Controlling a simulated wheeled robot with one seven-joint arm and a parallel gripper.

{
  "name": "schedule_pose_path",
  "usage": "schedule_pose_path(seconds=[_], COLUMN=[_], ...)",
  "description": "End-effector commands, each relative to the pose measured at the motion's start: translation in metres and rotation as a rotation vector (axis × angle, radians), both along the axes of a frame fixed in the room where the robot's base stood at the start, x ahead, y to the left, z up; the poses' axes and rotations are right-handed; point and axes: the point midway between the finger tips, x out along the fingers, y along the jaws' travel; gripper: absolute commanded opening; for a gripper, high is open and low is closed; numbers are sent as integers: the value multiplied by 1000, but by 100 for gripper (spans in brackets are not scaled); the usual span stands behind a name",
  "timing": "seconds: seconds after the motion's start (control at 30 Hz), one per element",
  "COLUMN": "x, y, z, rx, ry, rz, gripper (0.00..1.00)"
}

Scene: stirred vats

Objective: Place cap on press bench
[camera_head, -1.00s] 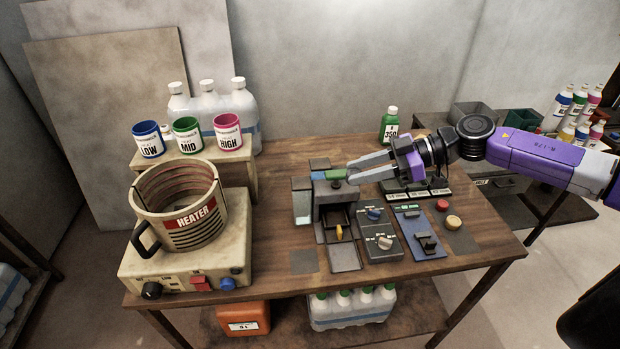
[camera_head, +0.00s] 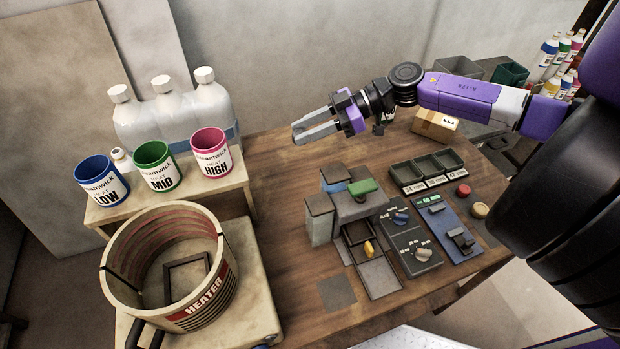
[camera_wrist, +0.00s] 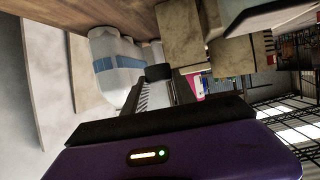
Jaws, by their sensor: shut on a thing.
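My gripper (camera_head: 299,132) is raised over the back of the wooden table, its fingers pointing left towards the large white-capped bottles. In the wrist view, its fingers (camera_wrist: 160,80) are shut on a small dark piece (camera_wrist: 158,72), seemingly the cap; its details are too dark to read. The piece is hard to make out in the head view. The press-like unit of grey blocks (camera_head: 356,208), with blue and green parts on top and a yellow knob in front, stands on the bench (camera_head: 270,165) in front of and below the gripper.
The round heater vat (camera_head: 200,303) stands front left. Blue (camera_head: 97,182), green (camera_head: 158,167) and pink (camera_head: 211,153) cups stand on a wooden riser, with large bottles (camera_head: 170,110) behind. Trays (camera_head: 426,170) and control panels lie right of the press. A cardboard box (camera_head: 435,126) sits behind.

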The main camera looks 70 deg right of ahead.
Motion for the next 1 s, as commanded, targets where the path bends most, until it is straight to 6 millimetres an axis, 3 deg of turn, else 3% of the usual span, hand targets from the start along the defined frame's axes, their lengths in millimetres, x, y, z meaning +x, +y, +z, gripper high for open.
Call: schedule_pose_path(seconds=[0.4,1.0], x=[1,0], y=[0,0], z=[-101,-165], rx=[4,1], ry=[-1,1], rz=[-4,-3], gripper=[0,0])
